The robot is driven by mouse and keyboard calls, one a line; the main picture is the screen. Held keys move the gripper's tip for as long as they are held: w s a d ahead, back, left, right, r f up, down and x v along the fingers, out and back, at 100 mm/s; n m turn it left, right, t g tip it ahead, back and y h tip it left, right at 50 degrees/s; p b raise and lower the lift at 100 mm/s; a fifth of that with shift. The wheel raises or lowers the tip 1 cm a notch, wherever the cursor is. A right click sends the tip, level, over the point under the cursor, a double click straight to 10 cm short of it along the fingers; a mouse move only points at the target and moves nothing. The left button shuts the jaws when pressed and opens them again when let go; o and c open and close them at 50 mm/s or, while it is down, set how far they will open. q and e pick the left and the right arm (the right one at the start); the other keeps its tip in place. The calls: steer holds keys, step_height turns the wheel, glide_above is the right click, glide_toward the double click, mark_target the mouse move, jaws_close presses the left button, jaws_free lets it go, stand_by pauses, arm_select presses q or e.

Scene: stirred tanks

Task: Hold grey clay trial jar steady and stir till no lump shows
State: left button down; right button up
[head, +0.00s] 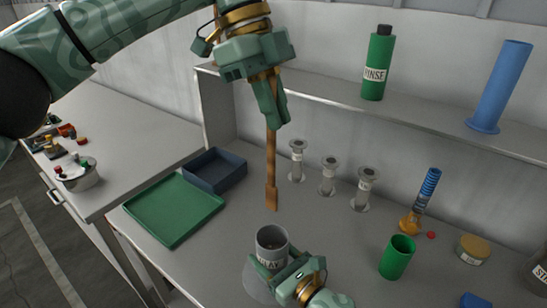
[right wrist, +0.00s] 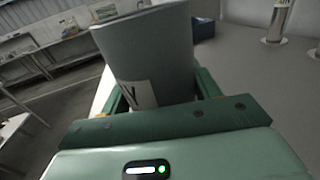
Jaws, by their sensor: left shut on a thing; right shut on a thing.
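The grey clay trial jar (head: 271,240) stands upright at the front middle of the bench, with a white label on its side. My right gripper (head: 284,268) is shut on the jar from the front; in the right wrist view the jar (right wrist: 150,55) sits between its green fingers. My left gripper (head: 271,115) is shut on a brown wooden stirring paddle (head: 271,165), which hangs almost upright. The paddle's flat tip is above the jar's mouth, apart from it. The jar's inside shows only in part, and I cannot tell whether lumps are in it.
A green tray (head: 174,208) and a dark blue tray (head: 215,170) lie to the left. Several metal posts stand behind the jar. A green cup (head: 397,257) and an orange-and-blue tool (head: 422,200) stand to the right. A shelf above holds a rinse bottle (head: 378,65) and a blue cylinder (head: 501,85).

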arm_select(q)
steer(key=n, duration=0.1)
glide_above(277, 208)
steer(key=a, duration=0.1)
steer(key=f, duration=0.4)
steer(key=shift+a, duration=0.2)
steer(key=shift+f+n+t, duration=0.35)
steer(key=shift+n+t, duration=0.15)
steer(key=shift+n, duration=0.3)
steer(key=shift+w+d+r+n+t+h, duration=0.1)
steer(key=shift+d+n+t+h, duration=0.15)
steer(key=shift+n, duration=0.35)
steer(key=shift+w+d+n+t+h, duration=0.15)
steer(key=shift+d+n+t, duration=0.1)
steer(key=shift+n, duration=0.35)
steer(key=shift+d+n, duration=0.1)
steer(key=shift+n, duration=0.4)
steer(key=shift+f, duration=7.75)
